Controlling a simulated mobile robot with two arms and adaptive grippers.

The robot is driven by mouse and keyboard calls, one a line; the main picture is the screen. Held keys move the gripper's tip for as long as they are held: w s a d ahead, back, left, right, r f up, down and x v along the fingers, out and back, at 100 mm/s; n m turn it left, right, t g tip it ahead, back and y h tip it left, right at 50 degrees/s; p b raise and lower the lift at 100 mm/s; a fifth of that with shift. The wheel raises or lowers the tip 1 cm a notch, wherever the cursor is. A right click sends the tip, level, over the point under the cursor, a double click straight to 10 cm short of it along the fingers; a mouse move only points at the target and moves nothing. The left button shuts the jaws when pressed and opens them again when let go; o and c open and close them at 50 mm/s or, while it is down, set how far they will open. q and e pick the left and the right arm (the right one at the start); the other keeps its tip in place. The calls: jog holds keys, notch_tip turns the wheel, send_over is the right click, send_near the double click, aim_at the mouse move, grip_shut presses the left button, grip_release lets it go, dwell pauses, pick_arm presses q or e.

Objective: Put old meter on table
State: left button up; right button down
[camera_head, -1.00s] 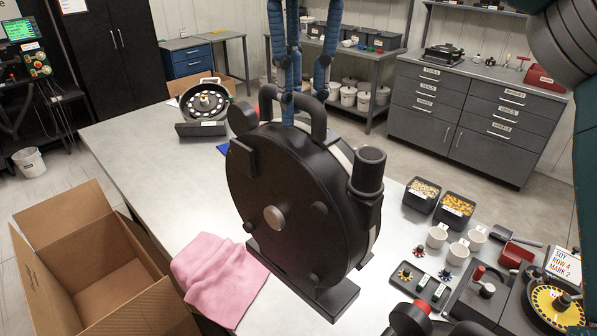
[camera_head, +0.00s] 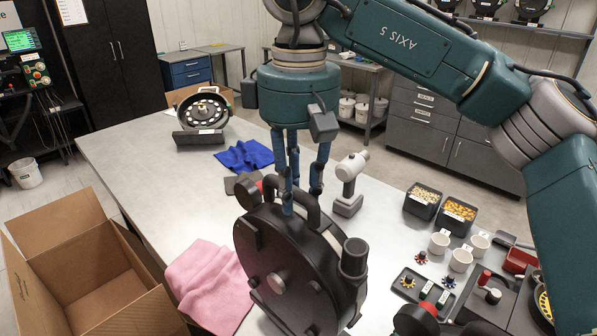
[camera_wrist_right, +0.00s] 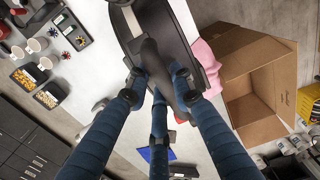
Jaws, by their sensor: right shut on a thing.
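The large round black meter (camera_head: 288,270) is near the front of the table in the head view, roughly upright, with its side spout at the right. Its lower edge is cut off by the frame, so I cannot tell whether it touches the table. My right gripper (camera_head: 296,195), with blue fingers, is above it and shut on its top handle (camera_head: 308,209). In the right wrist view the fingers (camera_wrist_right: 158,88) close around the handle. The grey table (camera_head: 140,160) lies below. My left gripper is not in view.
A second meter (camera_head: 203,110) stands at the table's back left, near a blue cloth (camera_head: 244,156). A white-grey tool (camera_head: 349,180) is behind the held meter. A pink cloth (camera_head: 208,288) and open cardboard box (camera_head: 60,215) are left. Seed tubs (camera_head: 423,202) and cups are right.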

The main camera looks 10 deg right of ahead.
aim_at(299, 213)
jog(key=shift+f+p, duration=0.4)
jog(key=shift+f, duration=1.65)
jog(key=c, duration=1.5)
grip_release()
jog(key=shift+s+f, duration=0.1)
jog(key=shift+f, duration=0.05)
notch_tip(299, 213, up, 12)
jog(key=shift+r, duration=0.1)
